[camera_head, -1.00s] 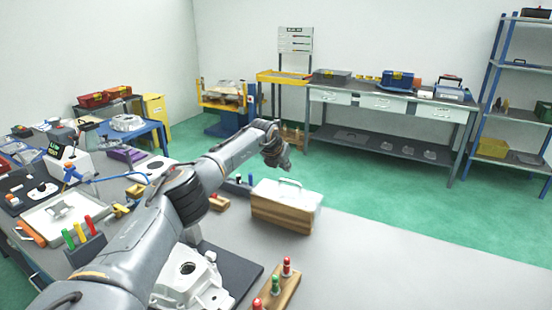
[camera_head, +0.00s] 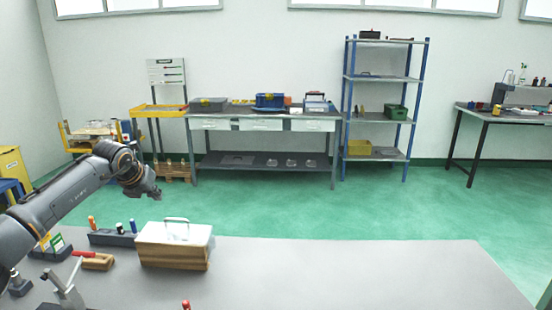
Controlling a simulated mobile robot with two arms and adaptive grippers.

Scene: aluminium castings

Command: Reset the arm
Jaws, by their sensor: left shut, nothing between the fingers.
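My left arm comes in from the left in the head view. Its gripper (camera_head: 148,192) is shut and empty, held in the air above the far edge of the grey table (camera_head: 330,275). It is up and to the left of a wooden box with a white lid and handle (camera_head: 174,254), apart from it. My right gripper is not in view.
Left on the table are a dark block with coloured handles (camera_head: 112,237), a red-handled tool on a wooden block (camera_head: 92,260) and a metal clamp (camera_head: 66,288). The table's right side is clear. A workbench (camera_head: 262,124) and blue shelf (camera_head: 380,100) stand across the green floor.

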